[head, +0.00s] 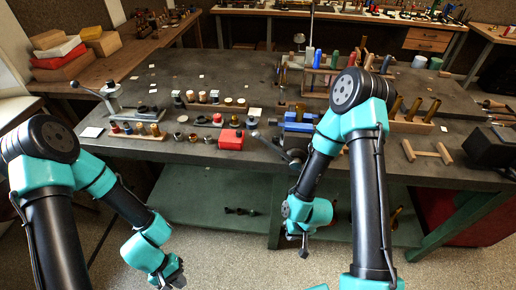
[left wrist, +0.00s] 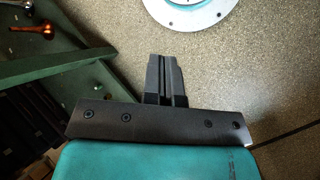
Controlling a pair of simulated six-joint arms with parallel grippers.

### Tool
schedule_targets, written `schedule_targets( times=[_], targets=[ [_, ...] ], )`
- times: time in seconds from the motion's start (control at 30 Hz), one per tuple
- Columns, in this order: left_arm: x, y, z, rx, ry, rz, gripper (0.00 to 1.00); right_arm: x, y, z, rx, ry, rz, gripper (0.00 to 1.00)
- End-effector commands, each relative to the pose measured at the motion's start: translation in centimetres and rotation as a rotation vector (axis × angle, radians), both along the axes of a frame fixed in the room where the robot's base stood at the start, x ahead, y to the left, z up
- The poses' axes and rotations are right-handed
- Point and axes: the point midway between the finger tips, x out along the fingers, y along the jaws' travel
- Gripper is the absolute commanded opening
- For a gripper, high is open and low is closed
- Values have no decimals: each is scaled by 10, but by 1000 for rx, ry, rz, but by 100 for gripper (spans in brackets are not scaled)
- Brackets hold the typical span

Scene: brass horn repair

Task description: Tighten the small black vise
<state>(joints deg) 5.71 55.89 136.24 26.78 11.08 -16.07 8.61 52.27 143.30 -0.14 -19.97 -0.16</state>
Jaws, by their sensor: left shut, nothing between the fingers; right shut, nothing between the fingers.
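A small dark vise (head: 292,157) sits at the front edge of the grey workbench (head: 220,172), beside a blue block. A bar with a dark knob reaches left from near it. My right arm covers part of it, so its jaw gap cannot be made out. My left gripper (head: 173,279) is low in front of the bench, left of the vise and well apart from it. In the left wrist view its fingers (left wrist: 165,78) are shut and empty above the floor. My right gripper (head: 304,248) hangs below the bench top, under the vise, shut and empty.
A grey metal clamp with a lever (head: 108,101) stands at the bench's left corner. A red box (head: 231,139), a blue block (head: 298,122) and several small parts crowd the middle. A wooden rack (head: 427,153) and a black block (head: 492,147) are right. A green lower shelf (head: 215,195) lies beneath.

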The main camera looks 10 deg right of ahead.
Motion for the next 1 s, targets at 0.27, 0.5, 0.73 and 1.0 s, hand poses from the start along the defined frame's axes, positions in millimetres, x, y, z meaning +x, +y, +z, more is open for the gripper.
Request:
schedule_targets(
  times=[0.27,0.5,0.73,1.0],
  targets=[
    [-9,-79,41,-305,259,93,0,0,0,0,0,0,0,0],
    [23,-152,91,-674,346,238,0,0,0,0,0,0,0,0],
    [83,-205,142,-1072,285,417,0,0,0,0,0,0,0,0],
    [165,-228,198,-1525,26,654,0,0,0,0,0,0,0,0]
  ],
)
